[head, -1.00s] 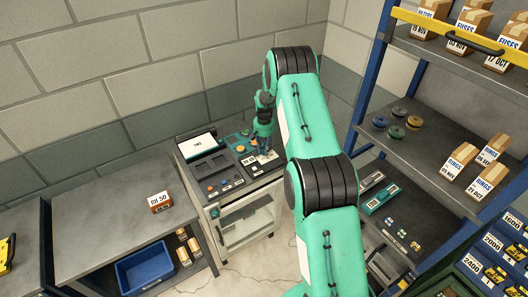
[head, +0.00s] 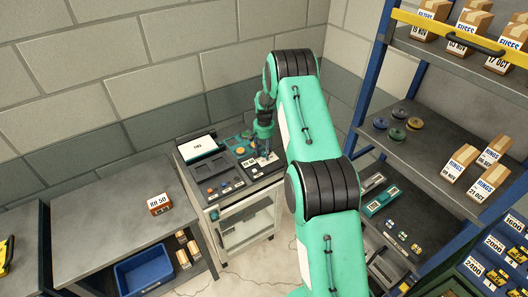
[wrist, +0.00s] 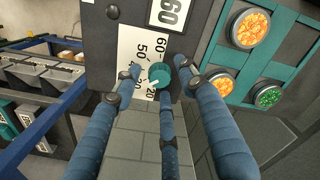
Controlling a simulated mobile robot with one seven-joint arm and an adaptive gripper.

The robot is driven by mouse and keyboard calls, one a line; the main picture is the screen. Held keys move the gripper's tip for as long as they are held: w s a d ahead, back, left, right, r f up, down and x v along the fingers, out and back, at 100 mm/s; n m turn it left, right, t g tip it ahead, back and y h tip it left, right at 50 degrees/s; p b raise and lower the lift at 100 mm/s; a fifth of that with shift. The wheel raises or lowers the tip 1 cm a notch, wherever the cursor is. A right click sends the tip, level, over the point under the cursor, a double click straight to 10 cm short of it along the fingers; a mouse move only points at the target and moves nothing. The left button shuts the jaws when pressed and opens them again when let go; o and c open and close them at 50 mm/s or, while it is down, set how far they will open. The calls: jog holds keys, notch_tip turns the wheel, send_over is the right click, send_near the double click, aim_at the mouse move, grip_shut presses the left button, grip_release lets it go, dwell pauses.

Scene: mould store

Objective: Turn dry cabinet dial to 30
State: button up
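The dry cabinet (head: 221,242) stands against the wall with a dark control panel on top. In the wrist view a teal round dial knob (wrist: 160,73) with a white pointer sits on a white scale plate (wrist: 133,45). The scale shows 60 and 50 above and 20 below; numbers between are partly hidden. The pointer slants down-left, towards the lower numbers near 20; its exact reading is unclear. My gripper (wrist: 158,72) has its three blue fingers spread around the knob. The left fingertip stands apart from it; contact by the others is unclear. In the head view my gripper (head: 264,150) is over the panel.
Round orange and green indicators on a teal panel (wrist: 229,63) lie to the right. A grey bench (head: 105,226) with an RH 50 block (head: 160,203) is left of the cabinet; blue-framed shelving (head: 450,130) is at right.

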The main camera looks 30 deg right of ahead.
aim_at(264, 153)
jog(key=shift+r, duration=0.1)
notch_tip(264, 153, up, 12)
dwell(0.7)
dwell(0.5)
jog(key=s+a+r+n+t+b, duration=0.1)
jog(key=s+a+r+b, duration=0.1)
jog(key=s+a+r, duration=0.6)
jog(key=s+a+r+n+t+b, duration=0.1)
jog(key=s+a+r+b, duration=0.15)
jog(key=a+r, duration=0.45)
jog(key=s+a+r+n+t+b, duration=0.1)
jog(key=s+a+r, duration=0.45)
jog(key=r, duration=0.55)
jog(key=s+a+r+n+b, duration=0.1)
jog(key=s+a, duration=0.2)
jog(key=s, duration=0.3)
jog(key=s+a+r+t+b, duration=0.1)
jog(key=s+a, duration=0.1)
jog(key=s, duration=0.4)
jog(key=s+a+r+n+b, duration=0.1)
jog(key=s+a+r, duration=0.15)
jog(key=s, duration=0.35)
jog(key=s+a+f+n+b, duration=0.1)
jog(key=s+a+f, duration=0.1)
jog(key=s, duration=0.5)
jog(key=s+a+f+n+t+b, duration=0.1)
jog(key=s+a+f, duration=0.2)
jog(key=s, duration=0.4)
jog(key=shift+s+f+t+b, duration=0.3)
jog(key=shift+f+b, duration=0.05)
